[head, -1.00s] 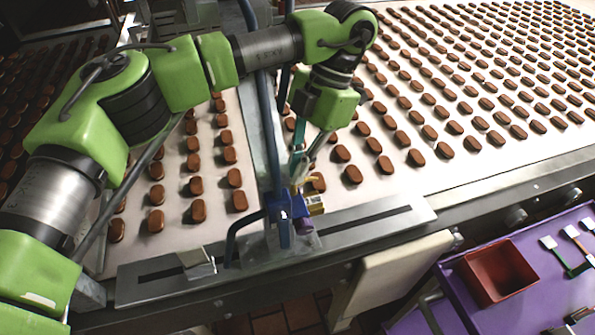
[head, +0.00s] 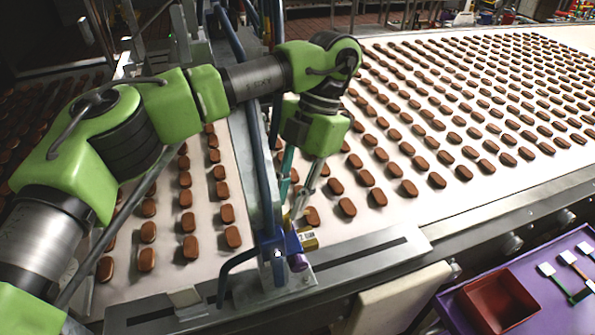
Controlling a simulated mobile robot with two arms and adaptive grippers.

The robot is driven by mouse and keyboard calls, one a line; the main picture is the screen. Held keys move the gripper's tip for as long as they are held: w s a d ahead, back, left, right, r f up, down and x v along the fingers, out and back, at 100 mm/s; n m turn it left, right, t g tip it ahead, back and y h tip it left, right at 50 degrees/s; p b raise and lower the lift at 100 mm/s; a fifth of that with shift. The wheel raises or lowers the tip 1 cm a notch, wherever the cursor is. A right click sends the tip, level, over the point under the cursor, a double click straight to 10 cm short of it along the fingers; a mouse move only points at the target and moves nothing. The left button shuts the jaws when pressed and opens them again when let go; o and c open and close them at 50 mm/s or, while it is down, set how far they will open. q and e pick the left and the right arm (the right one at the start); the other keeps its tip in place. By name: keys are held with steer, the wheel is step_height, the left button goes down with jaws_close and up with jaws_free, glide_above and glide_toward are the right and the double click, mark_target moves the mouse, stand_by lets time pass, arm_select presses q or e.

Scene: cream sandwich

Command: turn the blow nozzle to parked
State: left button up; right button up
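The nozzle fitting is a small blue block (head: 290,243) on a metal post above the belt's near edge. It has a brass-coloured piece (head: 308,242) on its right and a purple round end (head: 298,262) below. A blue bent tube (head: 230,268) curves off to its left. My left gripper (head: 295,208) points down just above the block, its fingers close to it. I cannot tell whether the fingers touch or grip the fitting, and the contact area is small and partly hidden. My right gripper is out of view.
A white conveyor belt (head: 400,212) carries rows of brown oblong biscuits on both sides of the metal post (head: 250,170). A slotted metal rail (head: 365,258) runs along the front. At lower right, a purple cart (head: 540,262) holds a dark red bin (head: 497,305) and small brushes.

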arm_select(q)
steer(key=v, duration=1.1)
steer(key=shift+s, duration=0.1)
